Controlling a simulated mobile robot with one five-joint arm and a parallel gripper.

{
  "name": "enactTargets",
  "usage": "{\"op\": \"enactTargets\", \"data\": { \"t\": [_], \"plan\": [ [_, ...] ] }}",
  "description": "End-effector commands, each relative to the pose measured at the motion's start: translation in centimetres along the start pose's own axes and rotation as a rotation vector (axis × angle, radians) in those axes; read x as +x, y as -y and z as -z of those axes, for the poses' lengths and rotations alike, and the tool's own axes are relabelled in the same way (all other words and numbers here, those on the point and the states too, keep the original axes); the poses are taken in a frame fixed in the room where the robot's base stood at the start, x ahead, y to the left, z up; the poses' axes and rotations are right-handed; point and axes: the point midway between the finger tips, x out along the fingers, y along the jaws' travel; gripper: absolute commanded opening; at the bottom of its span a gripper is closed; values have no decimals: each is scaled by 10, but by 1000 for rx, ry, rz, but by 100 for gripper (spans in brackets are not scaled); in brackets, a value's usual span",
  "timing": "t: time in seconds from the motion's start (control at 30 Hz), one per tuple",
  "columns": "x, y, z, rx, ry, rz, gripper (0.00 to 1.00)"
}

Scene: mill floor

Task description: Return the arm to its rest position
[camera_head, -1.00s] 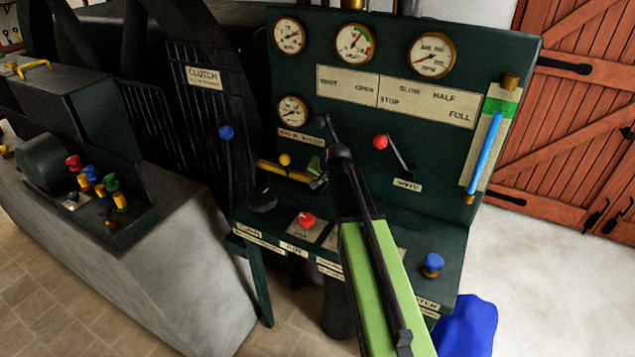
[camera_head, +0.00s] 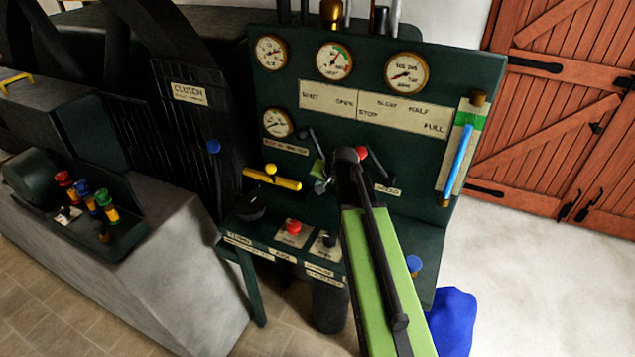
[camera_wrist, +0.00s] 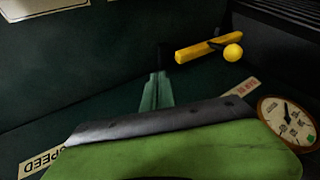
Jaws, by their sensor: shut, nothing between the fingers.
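My gripper (camera_head: 322,180) is shut and empty. In the head view it is in front of the dark green control panel (camera_head: 330,120), just right of a yellow bar with a yellow ball knob (camera_head: 272,181), with a gap between them. My green and black arm reaches up from the bottom and hides part of the panel and of the red-knobbed speed lever (camera_head: 362,153). In the wrist view my gripper (camera_wrist: 157,92) points toward the panel. The yellow bar (camera_wrist: 200,50) is beyond it to the right, apart from it.
Round gauges (camera_head: 334,62) line the panel top. A red button (camera_head: 293,227) and blue knob (camera_head: 413,264) are on its lower shelf. A blue-knobbed clutch lever (camera_head: 213,146) stands left. A stone block (camera_head: 170,265) is at left. Pale floor (camera_head: 520,260) is open at right.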

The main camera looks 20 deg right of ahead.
Motion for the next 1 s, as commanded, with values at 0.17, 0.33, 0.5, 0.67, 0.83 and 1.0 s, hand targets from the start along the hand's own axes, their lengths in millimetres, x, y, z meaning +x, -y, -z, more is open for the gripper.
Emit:
{"op": "enactTargets", "data": {
  "t": [0.17,0.33,0.5,0.67,0.83,1.0],
  "plan": [
    [1,0,0,0,0,0,0],
    [4,19,-12,-25,13,13,0],
    [-6,68,-114,-207,138,-12,0],
    [-44,33,-212,-472,382,-172,0],
    [-75,-10,-242,-601,555,-281,0],
    [-79,-14,-246,-635,593,-286,0]
  ]
}}
